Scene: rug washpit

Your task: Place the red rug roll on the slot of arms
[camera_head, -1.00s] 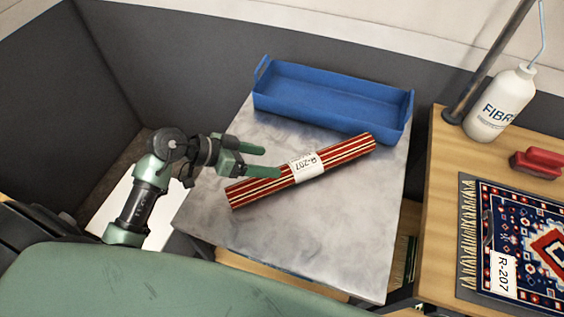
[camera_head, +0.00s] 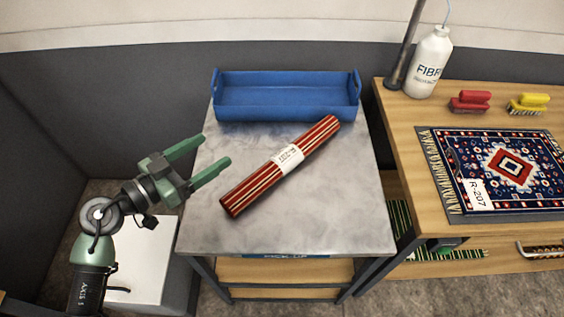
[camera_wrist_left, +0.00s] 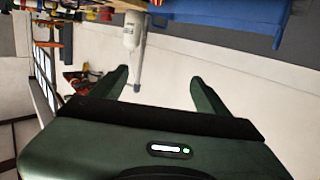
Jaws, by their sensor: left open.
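The red rug roll (camera_head: 257,187), striped red and cream with a white label around its middle, lies diagonally on the metal-topped table (camera_head: 330,220). My left gripper (camera_head: 217,154) is open and empty at the table's left edge, up and left of the roll and apart from it. In the left wrist view its two green fingers (camera_wrist_left: 158,80) are spread with nothing between them, and the roll does not show there. My right gripper is not in view. I cannot make out a slot of arms in these frames.
A blue tray (camera_head: 285,115) stands at the table's back. The wooden bench (camera_head: 397,120) on the right holds a patterned rug (camera_head: 490,200), a white bottle (camera_head: 430,68), a red brush (camera_head: 469,101) and a yellow brush (camera_head: 528,102). The table's front right is clear.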

